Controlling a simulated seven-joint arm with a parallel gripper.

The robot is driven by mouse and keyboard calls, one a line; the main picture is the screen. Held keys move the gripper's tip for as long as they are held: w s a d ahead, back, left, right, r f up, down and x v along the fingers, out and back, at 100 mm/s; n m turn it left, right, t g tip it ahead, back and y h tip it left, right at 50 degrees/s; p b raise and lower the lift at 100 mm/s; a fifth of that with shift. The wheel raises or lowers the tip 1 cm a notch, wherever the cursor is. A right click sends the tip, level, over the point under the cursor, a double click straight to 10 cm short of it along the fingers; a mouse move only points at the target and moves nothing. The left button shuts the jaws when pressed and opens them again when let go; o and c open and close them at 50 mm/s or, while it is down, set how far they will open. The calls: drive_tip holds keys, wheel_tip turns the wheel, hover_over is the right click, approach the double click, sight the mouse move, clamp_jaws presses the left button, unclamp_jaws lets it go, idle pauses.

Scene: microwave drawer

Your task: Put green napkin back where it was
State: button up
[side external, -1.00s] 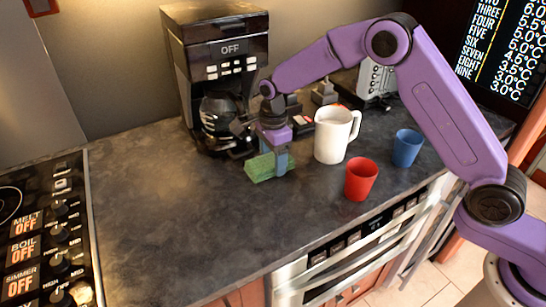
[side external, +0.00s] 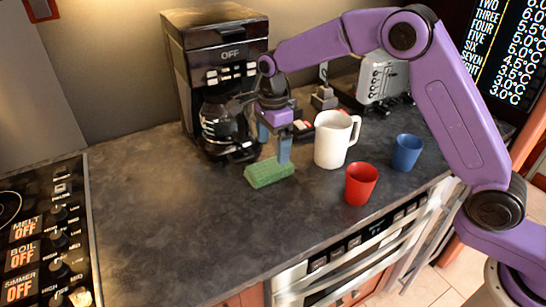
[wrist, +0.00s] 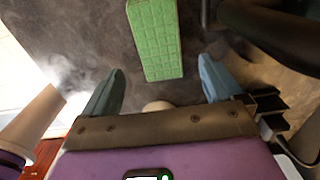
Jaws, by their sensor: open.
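The green napkin (side external: 269,174), a folded block with a grid pattern, lies on the dark counter in front of the coffee maker. It also shows in the wrist view (wrist: 155,38) at the top centre, beyond the fingertips. My gripper (side external: 273,148) is open and empty, just above and behind the napkin in the side view. In the wrist view its two blue-grey fingers (wrist: 160,72) are spread apart, and the napkin lies between their lines but ahead of them. Nothing is held.
The coffee maker (side external: 216,75) stands behind the napkin. A white pitcher (side external: 332,140), a red cup (side external: 360,184) and a blue cup (side external: 407,152) stand to the right. A toaster (side external: 381,82) is at the back. The counter (side external: 165,200) left of the napkin is clear.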

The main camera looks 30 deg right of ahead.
sight(273, 165)
wheel_tip(273, 165, up, 6)
drive_tip(key=shift+f, duration=0.1)
drive_tip(key=s+d+r+n, duration=0.1)
drive_tip(key=s+d+n, duration=0.1)
drive_tip(key=s+n, duration=0.65)
drive_tip(key=s+d+r+n, duration=0.2)
drive_tip(key=s+n, duration=0.5)
drive_tip(key=s, duration=0.2)
drive_tip(key=s+d+f+n, duration=0.2)
drive_tip(key=s+d+n, duration=0.4)
drive_tip(key=s, duration=0.4)
drive_tip(key=s+d+f+n, duration=0.1)
drive_tip(key=s+d+n, duration=0.5)
drive_tip(key=s+n, duration=0.3)
drive_tip(key=shift+s+d+f, duration=0.25)
drive_tip(key=shift+s+f, duration=0.15)
drive_tip(key=shift+s, duration=0.35)
